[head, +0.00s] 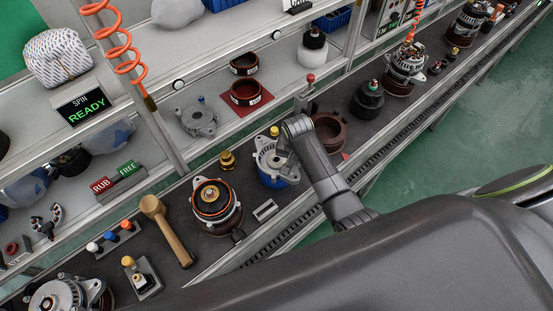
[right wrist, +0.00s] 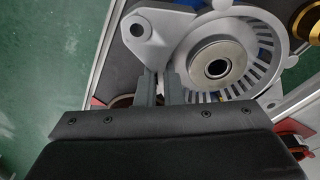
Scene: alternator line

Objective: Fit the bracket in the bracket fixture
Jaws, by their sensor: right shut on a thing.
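The bracket is a light grey round casting with a slotted rim, a central bearing and a drilled ear. In the head view the bracket (head: 268,157) lies over the blue bracket fixture (head: 277,181). In the right wrist view the bracket (right wrist: 256,34) fills the upper right, and blue shows through its slots. My right gripper (right wrist: 161,88) is shut on the bracket's edge beside the ear; in the head view my right gripper (head: 286,163) reaches down at its right side. I cannot tell whether the bracket is fully seated. My left gripper is not in view.
A copper-wound alternator unit (head: 212,198) stands left of the fixture, with a brass part (head: 228,160) behind. A brown ring-shaped housing (head: 328,130) stands to the right. A mallet (head: 165,228) lies further left. Another grey casting (head: 198,119) rests on the shelf.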

